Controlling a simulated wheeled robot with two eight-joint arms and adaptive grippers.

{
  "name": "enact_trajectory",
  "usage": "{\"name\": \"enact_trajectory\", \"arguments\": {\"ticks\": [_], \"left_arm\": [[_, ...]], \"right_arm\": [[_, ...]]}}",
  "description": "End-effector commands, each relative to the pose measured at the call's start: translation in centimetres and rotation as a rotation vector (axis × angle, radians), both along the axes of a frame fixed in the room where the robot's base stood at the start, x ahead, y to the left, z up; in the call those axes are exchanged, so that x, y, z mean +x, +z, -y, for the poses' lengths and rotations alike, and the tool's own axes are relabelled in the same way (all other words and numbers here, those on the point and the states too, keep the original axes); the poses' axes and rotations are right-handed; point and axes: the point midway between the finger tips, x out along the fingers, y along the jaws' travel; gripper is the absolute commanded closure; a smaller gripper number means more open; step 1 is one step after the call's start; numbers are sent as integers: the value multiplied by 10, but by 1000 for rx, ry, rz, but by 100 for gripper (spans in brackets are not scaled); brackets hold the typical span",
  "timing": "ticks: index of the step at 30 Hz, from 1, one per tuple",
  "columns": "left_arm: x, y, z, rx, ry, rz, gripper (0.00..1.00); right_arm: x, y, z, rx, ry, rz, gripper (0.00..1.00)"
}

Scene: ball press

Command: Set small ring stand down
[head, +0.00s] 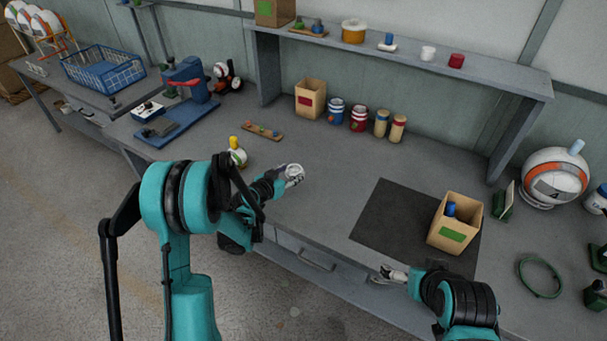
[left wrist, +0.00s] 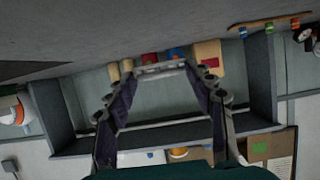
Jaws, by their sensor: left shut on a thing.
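The small ring stand (head: 294,170) is a pale grey ring at the tip of my left gripper (head: 284,177), over the front middle of the workbench (head: 330,165). My left gripper is shut on it. In the left wrist view the ring stand (left wrist: 160,69) shows as a pale band between the two fingertips. I cannot tell whether its underside touches the bench. My right gripper (head: 393,274) is near the front edge of the bench, below the dark mat; its finger opening is too small to make out.
A dark mat (head: 385,215) with an open cardboard box (head: 459,224) lies to the right. A small white-and-yellow item (head: 237,154) stands left of the ring stand. Cans (head: 358,118) and a box (head: 310,98) line the back. Bench between ring stand and mat is clear.

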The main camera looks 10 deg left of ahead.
Motion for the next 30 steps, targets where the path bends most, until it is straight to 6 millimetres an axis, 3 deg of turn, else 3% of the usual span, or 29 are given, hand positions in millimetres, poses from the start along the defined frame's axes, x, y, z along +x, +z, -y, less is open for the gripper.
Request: {"name": "enact_trajectory", "arguments": {"ticks": [3,6,12,29,30], "left_arm": [[3,-20,-29,0,5,0,70],[4,-31,-45,1,2,0,70],[3,-58,-41,1,0,1,71],[3,-66,-40,1,0,1,71],[3,-65,-40,1,0,0,39]], "right_arm": [[0,-13,0,0,0,0,0],[0,-19,0,0,0,0,0],[0,-34,0,0,0,0,0],[0,-40,0,0,0,0,0],[0,-39,0,0,0,0,0]]}}
